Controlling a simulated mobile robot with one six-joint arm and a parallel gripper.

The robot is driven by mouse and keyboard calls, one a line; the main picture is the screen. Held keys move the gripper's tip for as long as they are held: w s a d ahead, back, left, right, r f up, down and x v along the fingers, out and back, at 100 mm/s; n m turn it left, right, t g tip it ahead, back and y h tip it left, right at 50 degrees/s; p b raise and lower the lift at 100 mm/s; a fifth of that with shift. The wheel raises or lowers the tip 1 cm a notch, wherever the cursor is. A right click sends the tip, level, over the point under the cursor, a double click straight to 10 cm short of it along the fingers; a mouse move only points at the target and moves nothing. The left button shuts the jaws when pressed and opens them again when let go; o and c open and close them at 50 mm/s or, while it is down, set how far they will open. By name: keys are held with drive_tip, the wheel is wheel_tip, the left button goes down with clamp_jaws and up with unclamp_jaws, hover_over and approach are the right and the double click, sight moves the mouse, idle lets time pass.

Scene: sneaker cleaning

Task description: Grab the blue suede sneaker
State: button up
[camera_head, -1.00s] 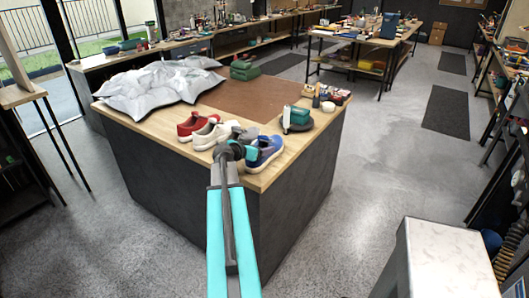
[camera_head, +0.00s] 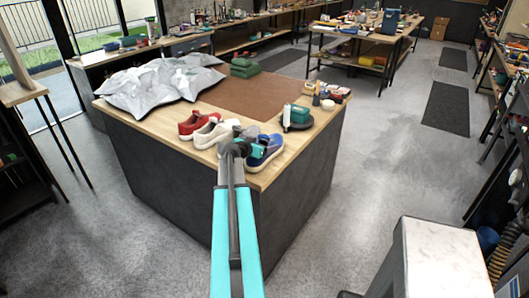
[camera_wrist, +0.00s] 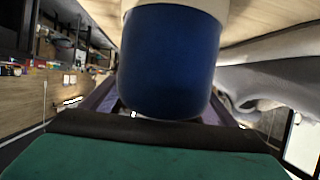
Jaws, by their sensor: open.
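The blue sneaker (camera_head: 267,151) stands at the near corner of the counter, at the right end of a row of shoes. Its blue rounded end fills the upper middle of the wrist view (camera_wrist: 170,62), with a pale part above it. My gripper (camera_head: 257,150) is at the left side of the blue sneaker in the head view and partly covers it. The gripper is open, with the shoe's end close in front of it. The fingertips are mostly hidden, so I cannot tell whether they touch the shoe.
A grey shoe (camera_head: 243,131), a white shoe (camera_head: 212,133) and a red shoe (camera_head: 192,122) stand close on the left. A green brush-like item (camera_head: 298,116) lies to the right.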

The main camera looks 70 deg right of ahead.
sight(264, 137)
drive_tip(key=shift+c, duration=0.2)
drive_tip(key=c, duration=1.3)
drive_tip(key=shift+r, duration=0.2)
drive_tip(key=shift+c, duration=0.2)
drive_tip(key=shift+r+b, duration=0.95)
drive_tip(key=shift+r, duration=0.35)
drive_tip(key=shift+s+a+r, duration=0.1)
drive_tip(key=shift+r, duration=0.15)
drive_tip(key=s+a+b, duration=0.1)
drive_tip(key=a+b, duration=0.1)
drive_tip(key=a, duration=0.1)
drive_tip(key=s+a+b, duration=0.1)
drive_tip(key=s+a, duration=0.1)
drive_tip(key=a, duration=0.1)
drive_tip(key=s+a+b, duration=0.2)
drive_tip(key=a, duration=0.1)
drive_tip(key=shift+s+r+b, duration=0.2)
drive_tip(key=shift+r+b, duration=0.1)
drive_tip(key=shift+r, duration=0.1)
drive_tip(key=shift+b, duration=0.4)
drive_tip(key=b, duration=0.3)
drive_tip(key=shift+s+a, duration=0.2)
drive_tip(key=shift+a, duration=0.05)
